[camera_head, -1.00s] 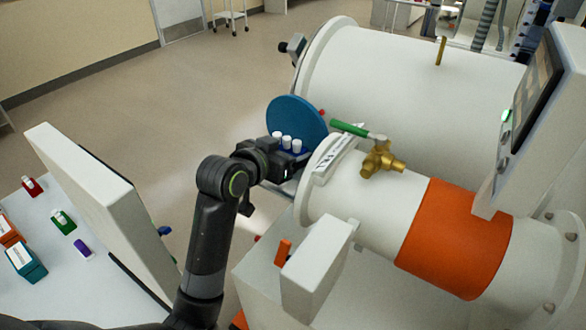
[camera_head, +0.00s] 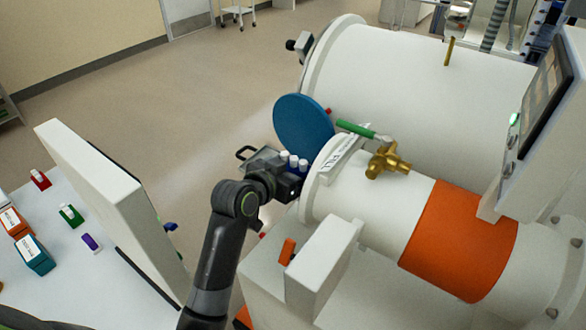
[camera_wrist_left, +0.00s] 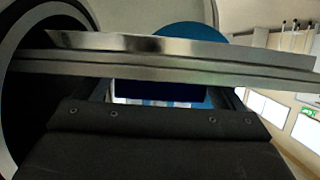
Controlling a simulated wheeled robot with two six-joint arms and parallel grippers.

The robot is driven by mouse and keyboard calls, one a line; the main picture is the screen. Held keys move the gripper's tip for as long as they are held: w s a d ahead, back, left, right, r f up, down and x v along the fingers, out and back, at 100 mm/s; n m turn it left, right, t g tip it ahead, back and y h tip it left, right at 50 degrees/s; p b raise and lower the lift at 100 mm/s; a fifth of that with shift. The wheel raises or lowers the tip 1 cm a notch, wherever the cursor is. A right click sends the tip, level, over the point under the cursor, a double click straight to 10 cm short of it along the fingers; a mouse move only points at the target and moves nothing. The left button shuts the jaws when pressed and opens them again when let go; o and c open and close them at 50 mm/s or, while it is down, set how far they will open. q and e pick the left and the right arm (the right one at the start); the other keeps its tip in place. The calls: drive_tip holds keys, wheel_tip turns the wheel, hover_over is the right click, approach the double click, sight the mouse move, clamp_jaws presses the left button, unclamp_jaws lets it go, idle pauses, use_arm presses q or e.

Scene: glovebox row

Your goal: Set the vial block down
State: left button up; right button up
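The vial block (camera_head: 293,172) is dark blue with a short row of white-capped vials. It is upright beside the open end of the small white antechamber tube (camera_head: 345,185). My left gripper (camera_head: 283,180) is at the block and appears shut on it, covering much of it in the head view. In the left wrist view the dark blue block (camera_wrist_left: 160,90) shows between the fingers, behind a metal edge (camera_wrist_left: 180,62) crossing the picture. Whether the block's underside touches anything is hidden. My right gripper is not in view.
The blue round door (camera_head: 303,125) stands open just behind the block. A green-handled brass valve (camera_head: 386,160) sits on the tube. A white panel (camera_head: 110,200) stands at left, beside a bench with small coloured boxes (camera_head: 33,254). A white box with an orange part (camera_head: 325,262) is in front.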

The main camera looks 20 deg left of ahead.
use_arm(q)
drive_tip(key=shift+r, duration=0.2)
drive_tip(key=shift+b+v, duration=0.8)
drive_tip(key=shift+v, duration=5.2)
drive_tip(key=shift+f, duration=0.1)
